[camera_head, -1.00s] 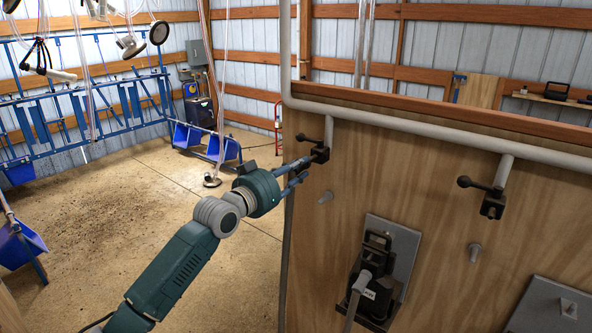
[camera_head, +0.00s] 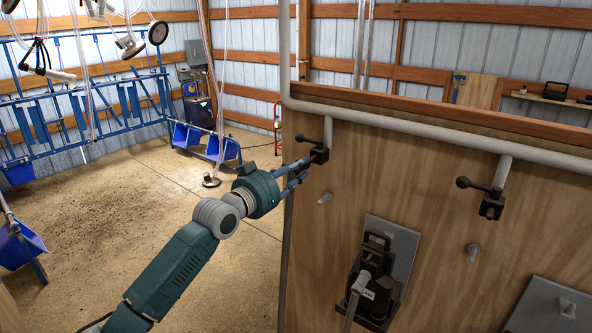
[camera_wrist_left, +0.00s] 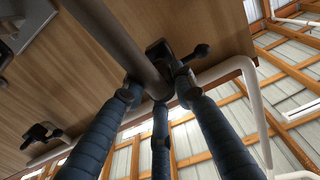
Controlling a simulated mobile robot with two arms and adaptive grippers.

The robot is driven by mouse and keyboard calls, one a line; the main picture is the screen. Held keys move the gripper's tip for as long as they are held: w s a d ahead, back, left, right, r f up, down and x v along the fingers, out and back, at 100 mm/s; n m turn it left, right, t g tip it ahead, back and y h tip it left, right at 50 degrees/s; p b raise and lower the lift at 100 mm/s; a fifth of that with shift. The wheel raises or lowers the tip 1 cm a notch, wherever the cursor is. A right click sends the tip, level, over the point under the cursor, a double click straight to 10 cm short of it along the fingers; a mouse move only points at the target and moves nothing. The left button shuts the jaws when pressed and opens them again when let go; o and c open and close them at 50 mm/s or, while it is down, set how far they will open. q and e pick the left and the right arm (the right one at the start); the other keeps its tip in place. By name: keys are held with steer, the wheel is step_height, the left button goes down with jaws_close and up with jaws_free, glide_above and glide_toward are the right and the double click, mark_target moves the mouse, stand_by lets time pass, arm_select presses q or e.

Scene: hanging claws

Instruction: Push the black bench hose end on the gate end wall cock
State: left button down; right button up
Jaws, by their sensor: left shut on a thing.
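A wall cock (camera_head: 318,154) with a black body and ball lever hangs from the pipe at the panel's left end. It also shows in the left wrist view (camera_wrist_left: 160,51). My left gripper (camera_head: 300,172) is at this cock, with its fingers close to the body. In the left wrist view its fingers (camera_wrist_left: 157,92) close around the end of a dark hose (camera_wrist_left: 112,38), beside the cock. The fingers hide the hose end, so I cannot tell whether it sits on the cock's outlet. My right gripper is not in view.
A second cock (camera_head: 492,204) hangs further right. A black device (camera_head: 371,267) on a grey plate (camera_head: 402,247) and short grey pegs (camera_head: 325,197) stick out of the wooden panel (camera_head: 430,170). Blue feed bins (camera_head: 222,149) stand far behind. The floor left of the panel is open.

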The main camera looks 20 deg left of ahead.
arm_select(q)
steer(key=shift+w, duration=0.2)
steer(key=shift+b+x, duration=0.4)
steer(key=shift+x, duration=0.55)
steer(key=shift+w+d+b, duration=0.3)
steer(key=shift+w+b, duration=0.05)
steer(key=shift+w, duration=0.3)
steer(key=c, duration=1.3)
jaws_free()
steer(key=shift+c, duration=0.2)
